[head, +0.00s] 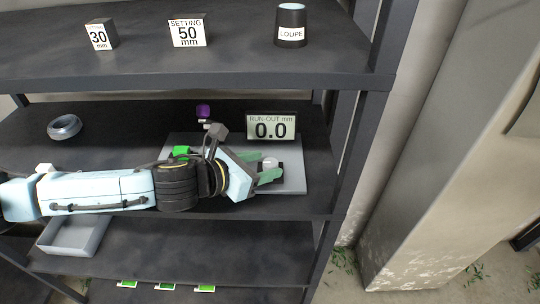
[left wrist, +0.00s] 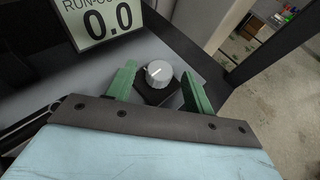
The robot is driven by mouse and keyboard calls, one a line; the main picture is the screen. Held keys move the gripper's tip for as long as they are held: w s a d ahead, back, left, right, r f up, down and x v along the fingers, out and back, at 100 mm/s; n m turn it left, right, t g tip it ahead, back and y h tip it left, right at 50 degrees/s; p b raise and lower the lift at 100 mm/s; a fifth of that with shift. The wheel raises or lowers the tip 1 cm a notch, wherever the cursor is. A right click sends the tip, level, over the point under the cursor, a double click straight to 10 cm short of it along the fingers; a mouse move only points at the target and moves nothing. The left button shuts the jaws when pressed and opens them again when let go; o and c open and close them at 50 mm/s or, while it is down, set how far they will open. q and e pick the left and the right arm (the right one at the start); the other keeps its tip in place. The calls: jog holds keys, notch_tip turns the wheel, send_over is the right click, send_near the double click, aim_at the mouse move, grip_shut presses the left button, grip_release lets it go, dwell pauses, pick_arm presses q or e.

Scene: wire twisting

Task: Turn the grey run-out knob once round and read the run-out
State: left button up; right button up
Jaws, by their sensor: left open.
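The grey run-out knob (head: 270,162) stands on a dark block on a grey plate (head: 293,183) on the middle shelf. In the left wrist view the round knob (left wrist: 159,73) has a light pointer line on its top. My left gripper (head: 269,165) reaches in from the left; its green fingers (left wrist: 157,84) are open, one on each side of the knob, with gaps showing between. The run-out display (head: 271,127) behind it reads 0.0; it also shows partly cut off in the left wrist view (left wrist: 102,20). My right gripper is not in view.
A metal ring (head: 64,127) lies at the left of the middle shelf. The upper shelf holds a 30 mm block (head: 99,36), a 50 mm setting block (head: 187,33) and a loupe (head: 290,25). A grey tray (head: 72,238) is below. A shelf post (head: 352,130) stands right of the plate.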

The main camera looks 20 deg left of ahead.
pick_arm(q)
jog(key=shift+w+d+f, duration=0.3)
jog(key=shift+w+d, duration=0.1)
jog(key=shift+w, duration=0.15)
jog(key=shift+s, duration=0.1)
jog(key=shift+c, duration=0.6)
jog(key=c, duration=0.9)
jog(key=shift+o, duration=0.2)
jog(key=shift+n+y, duration=0.3)
jog(key=shift+y, duration=0.1)
